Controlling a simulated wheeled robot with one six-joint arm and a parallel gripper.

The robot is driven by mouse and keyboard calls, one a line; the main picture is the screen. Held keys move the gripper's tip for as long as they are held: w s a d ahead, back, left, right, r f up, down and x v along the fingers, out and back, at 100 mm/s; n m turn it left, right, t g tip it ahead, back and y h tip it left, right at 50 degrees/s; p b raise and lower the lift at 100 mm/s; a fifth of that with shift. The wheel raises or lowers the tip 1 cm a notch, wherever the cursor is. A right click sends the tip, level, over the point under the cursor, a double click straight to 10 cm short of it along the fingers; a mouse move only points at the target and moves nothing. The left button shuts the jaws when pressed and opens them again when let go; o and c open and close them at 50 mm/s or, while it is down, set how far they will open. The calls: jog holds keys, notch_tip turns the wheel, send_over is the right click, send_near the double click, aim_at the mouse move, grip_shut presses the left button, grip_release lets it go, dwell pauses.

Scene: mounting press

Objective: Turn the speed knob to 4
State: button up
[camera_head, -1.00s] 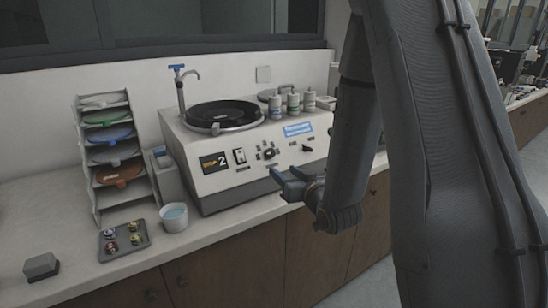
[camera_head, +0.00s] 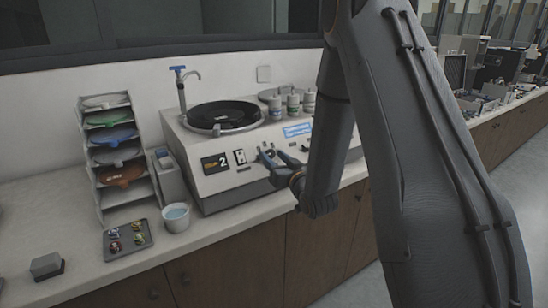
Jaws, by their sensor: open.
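The machine (camera_head: 230,178) is a pale box with a black round platen (camera_head: 222,114) on top. Its sloped front carries a small display (camera_head: 215,163) that reads 2 and a white rocker switch (camera_head: 240,157) beside it. My gripper (camera_head: 265,154) is open at the front panel, with its blue-grey fingers pointing at the knob area right of the switch. The fingers cover that part of the panel, so the speed knob and its setting are hidden. I cannot tell whether the fingers touch the knob.
A rack (camera_head: 107,155) of coloured discs stands left of the machine. A white cup (camera_head: 176,217) and a tray (camera_head: 128,239) with small samples sit in front of it. A grey block (camera_head: 46,265) lies front left.

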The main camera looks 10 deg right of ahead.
jog(key=c, duration=1.1)
jog(key=shift+o, duration=0.2)
jog(key=shift+a+m, duration=0.1)
jog(key=shift+m, duration=0.3)
jog(key=m+h, duration=0.2)
jog(key=m, duration=0.1)
jog(key=m+h, duration=0.1)
jog(key=shift+a+r+m, duration=0.15)
jog(key=shift+a+m, duration=0.15)
jog(key=m+g+h, duration=0.1)
jog(key=m, duration=0.1)
jog(key=m+h, duration=0.1)
jog(key=m, duration=0.1)
jog(key=m+g+h, duration=0.1)
jog(key=m+h, duration=0.1)
jog(key=shift+a+r+m+g+p, duration=0.3)
jog(key=shift+m+p, duration=0.05)
jog(key=shift+m, duration=0.05)
jog(key=m+g, duration=0.1)
jog(key=m+g+h+p, duration=0.1)
jog(key=m, duration=0.1)
jog(key=m+p, duration=0.1)
jog(key=shift+w+a+r+m+g, duration=0.15)
jog(key=shift+w+r+m+g, duration=0.1)
jog(key=shift+m+g, duration=0.15)
jog(key=shift+w+r+m+g+p, duration=0.1)
jog(key=shift+r+m+g+p, duration=0.05)
jog(key=shift+m+g+p, duration=1.2)
jog(key=shift+m, duration=0.45)
